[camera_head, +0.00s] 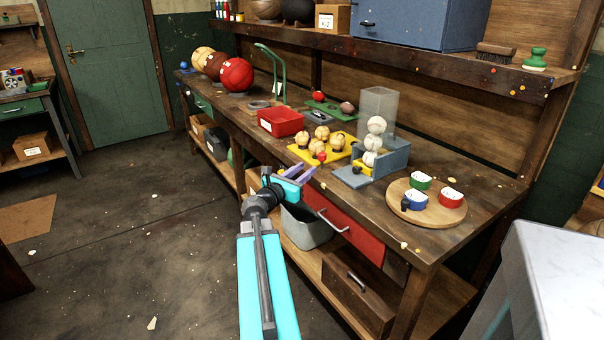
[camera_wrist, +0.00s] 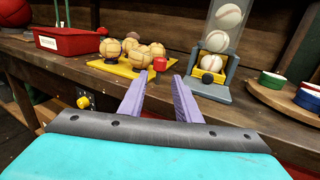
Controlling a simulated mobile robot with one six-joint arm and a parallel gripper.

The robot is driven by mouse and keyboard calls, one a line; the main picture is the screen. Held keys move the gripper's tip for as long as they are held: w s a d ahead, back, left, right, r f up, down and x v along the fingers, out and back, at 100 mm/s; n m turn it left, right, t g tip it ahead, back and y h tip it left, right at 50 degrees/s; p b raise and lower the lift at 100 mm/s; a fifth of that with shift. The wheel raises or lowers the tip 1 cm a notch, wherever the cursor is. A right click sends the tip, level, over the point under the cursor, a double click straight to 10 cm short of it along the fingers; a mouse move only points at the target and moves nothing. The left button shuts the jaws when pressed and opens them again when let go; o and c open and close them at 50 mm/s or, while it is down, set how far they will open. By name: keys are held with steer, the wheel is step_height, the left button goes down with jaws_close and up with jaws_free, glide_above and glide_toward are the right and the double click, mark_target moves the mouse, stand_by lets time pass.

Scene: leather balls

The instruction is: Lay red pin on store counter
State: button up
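My gripper (camera_head: 298,173) is open and empty at the front edge of the wooden workbench (camera_head: 440,235). In the wrist view its two lilac fingers (camera_wrist: 158,95) stand apart with nothing between them. A small red piece (camera_head: 321,156) sits at the near edge of a yellow tray (camera_head: 300,155), beyond the fingers; it also shows in the wrist view (camera_wrist: 160,63). Small coloured pin-like dots, some reddish, line the shelf edge (camera_head: 513,93). I cannot tell which is the red pin. A white marble-topped counter (camera_head: 560,265) stands at the lower right; I cannot tell if it is the store counter.
Several tan balls (camera_head: 336,140) sit on the yellow tray. A clear tube of white balls (camera_head: 376,125), a round board with coloured tins (camera_head: 427,208) and a red bin (camera_head: 281,121) stand on the bench. The floor at left is mostly clear.

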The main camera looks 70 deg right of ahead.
stand_by(0.3)
steer(key=w+a+f+m+t+y, duration=0.1)
steer(key=w+a+f+m+y, duration=0.1)
steer(key=w+a+f, duration=0.35)
steer(key=w+a+f+m+y, duration=0.1)
steer(key=w+a+f, duration=0.15)
steer(key=f, duration=0.65)
steer(key=w+a+f+m+t+y, duration=0.1)
steer(key=w+a+f+m+y, duration=0.15)
steer(key=a+f, duration=0.35)
steer(key=w+a+f+m+y, duration=0.3)
steer(key=a+f+y, duration=0.1)
steer(key=a+f, duration=1.4)
steer(key=s+a+f+m+g+y, duration=0.1)
steer(key=s+a+f+m+y, duration=0.1)
steer(key=a+f, duration=0.6)
steer(key=s+a+f+m+y, duration=0.2)
steer(key=s+a+f+y, duration=0.15)
steer(key=a, duration=0.95)
steer(key=s+a+f+m+g+y, duration=0.1)
steer(key=s+a+f, duration=0.2)
steer(key=s+a, duration=0.2)
steer(key=s+a+f+m+g+y, duration=0.1)
steer(key=s+a, duration=0.4)
steer(key=a, duration=0.6)
step_height(320, 180, down, 2)
steer(key=shift+s+a+f+m+g+y, duration=0.1)
steer(key=shift+s+a+m+g+y, duration=0.25)
steer(key=shift+m+g, duration=0.35)
